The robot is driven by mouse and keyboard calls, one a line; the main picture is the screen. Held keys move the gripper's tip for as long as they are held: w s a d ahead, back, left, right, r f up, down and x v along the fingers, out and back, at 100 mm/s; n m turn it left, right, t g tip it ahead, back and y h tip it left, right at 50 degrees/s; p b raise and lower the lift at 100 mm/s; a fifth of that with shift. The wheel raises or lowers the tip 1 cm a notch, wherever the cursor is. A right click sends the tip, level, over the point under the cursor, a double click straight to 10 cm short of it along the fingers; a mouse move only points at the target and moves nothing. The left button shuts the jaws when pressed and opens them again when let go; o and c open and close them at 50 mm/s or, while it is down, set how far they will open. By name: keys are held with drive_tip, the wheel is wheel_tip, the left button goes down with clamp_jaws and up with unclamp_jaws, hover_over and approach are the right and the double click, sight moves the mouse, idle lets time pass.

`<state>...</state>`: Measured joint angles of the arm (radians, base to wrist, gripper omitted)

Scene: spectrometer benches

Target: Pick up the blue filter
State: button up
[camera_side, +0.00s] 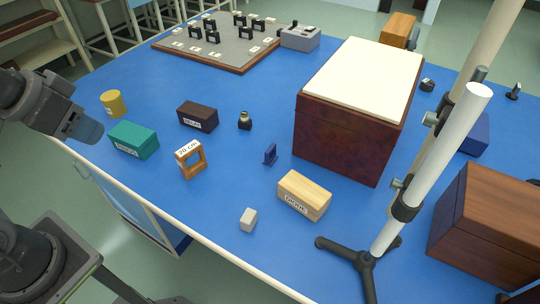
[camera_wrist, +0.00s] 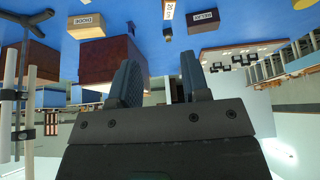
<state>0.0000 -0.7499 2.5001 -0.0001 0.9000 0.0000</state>
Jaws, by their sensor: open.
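The blue filter (camera_side: 270,154) is a small dark-blue upright piece on a foot. It stands on the blue table top (camera_side: 232,173) near the middle, left of the large dark-red box and behind the pale wooden block. In the wrist view, which is upside down, a small blue piece (camera_wrist: 131,28) near the top looks like the same filter. My gripper (camera_side: 86,132) is at the left edge of the side view, beyond the table's front-left edge and far from the filter. Its two fingers (camera_wrist: 161,80) are apart with nothing between them.
A tall white-topped box (camera_side: 345,130) and a rod stand (camera_side: 405,207) rise to the right. A teal block (camera_side: 134,140) lies near my gripper.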

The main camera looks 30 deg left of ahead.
drive_tip(key=o, duration=0.7)
drive_tip(key=m+g+h, duration=0.2)
drive_tip(key=m+g, duration=0.3)
drive_tip(key=m, duration=1.2)
hover_over(270, 148)
drive_tip(key=s+a, duration=0.1)
drive_tip(key=a, duration=0.2)
wheel_tip(270, 148, down, 13)
drive_tip(key=shift+m+g, duration=0.3)
drive_tip(key=shift+m, duration=0.2)
drive_tip(key=f, duration=0.3)
drive_tip(key=d+f, duration=0.1)
drive_tip(key=f, duration=0.2)
drive_tip(key=w+d+f, duration=0.1)
drive_tip(key=f, duration=0.3)
drive_tip(key=shift+f, duration=0.1)
drive_tip(key=shift+w+d+f, duration=0.1)
drive_tip(key=shift+d+f, duration=0.1)
drive_tip(key=shift+f, duration=0.8)
drive_tip(key=shift+s+d+f, duration=0.1)
drive_tip(key=shift+d+f, duration=0.15)
drive_tip(key=shift+f, duration=0.7)
drive_tip(key=shift+w+d+f, duration=0.1)
drive_tip(key=shift+d+f, duration=0.1)
drive_tip(key=shift+f, duration=0.8)
